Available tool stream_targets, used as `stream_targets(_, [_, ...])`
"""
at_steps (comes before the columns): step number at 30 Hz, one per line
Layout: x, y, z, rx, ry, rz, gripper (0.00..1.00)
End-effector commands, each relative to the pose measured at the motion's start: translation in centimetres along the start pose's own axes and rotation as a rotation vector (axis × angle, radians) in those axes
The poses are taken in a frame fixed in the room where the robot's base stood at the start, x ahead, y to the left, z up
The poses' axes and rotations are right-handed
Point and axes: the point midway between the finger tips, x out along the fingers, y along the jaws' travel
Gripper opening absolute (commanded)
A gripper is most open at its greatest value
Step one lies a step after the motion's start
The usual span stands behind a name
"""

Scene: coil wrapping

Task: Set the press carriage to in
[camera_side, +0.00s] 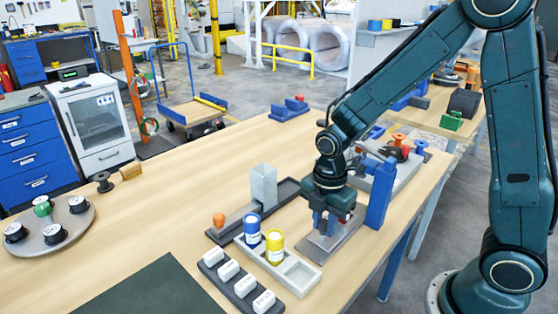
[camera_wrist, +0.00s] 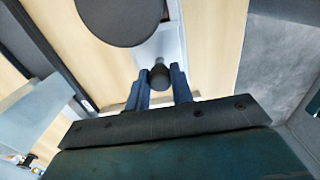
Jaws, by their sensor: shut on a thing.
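My gripper (camera_side: 322,228) points down over the plate. Its blue fingers (camera_wrist: 159,92) are closed around a small dark knob (camera_wrist: 158,75) at the strip's near end. In the side view my gripper hides the knob and much of the plate.
Left of the press is a dark rail base (camera_side: 228,234) with a grey block (camera_side: 263,185) and an orange knob (camera_side: 218,219). A light tray (camera_side: 303,274) with a blue and a yellow can stands close in front. A dark strip with white blocks (camera_side: 229,270) lies beside it.

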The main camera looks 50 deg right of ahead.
Motion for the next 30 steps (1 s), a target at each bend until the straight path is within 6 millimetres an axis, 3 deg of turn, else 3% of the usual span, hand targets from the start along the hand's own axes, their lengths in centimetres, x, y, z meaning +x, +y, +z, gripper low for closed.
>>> stream_targets(1, [-0.1, 0.0, 0.0, 0.000, 0.000, 0.002, 0.27])
stream_targets(4, [-0.1, 0.0, 0.0, 0.000, 0.000, 0.002, 0.45])
stream_targets(20, [-0.8, 0.1, 0.0, 0.000, 0.000, 0.002, 0.45])
stream_targets(30, [-4.8, 0.1, 0.0, 0.000, 0.000, 0.007, 0.45])
